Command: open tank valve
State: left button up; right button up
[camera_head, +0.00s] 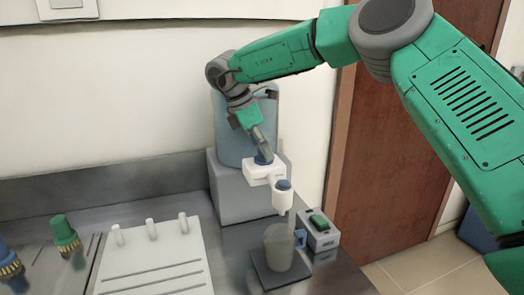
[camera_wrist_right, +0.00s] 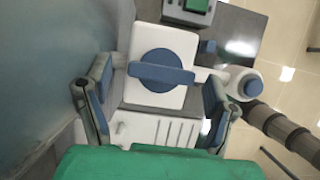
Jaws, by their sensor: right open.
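The tank (camera_head: 231,128) is blue-grey and stands on a grey box. Its white valve (camera_head: 259,172) sticks out from the front with a blue handle (camera_head: 263,158) on top, and a second blue-capped white part (camera_head: 283,197) hangs at its end. My right gripper (camera_head: 260,143) reaches down from above to the handle and partly hides it. In the right wrist view the blue handle (camera_wrist_right: 160,72) lies crosswise on the white valve body (camera_wrist_right: 168,42). The open fingers stand either side of it, with gaps visible. My left gripper is out of view.
A clear jug (camera_head: 279,248) stands on a dark plate below the valve outlet. A grey box with a green switch (camera_head: 320,222) is right of it. A white panel with pegs (camera_head: 150,262) and green-topped fitting (camera_head: 65,234) occupy the left. A brown door (camera_head: 385,150) is behind.

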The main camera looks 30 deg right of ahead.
jog(key=v, duration=1.1)
jog(key=shift+a, duration=0.1)
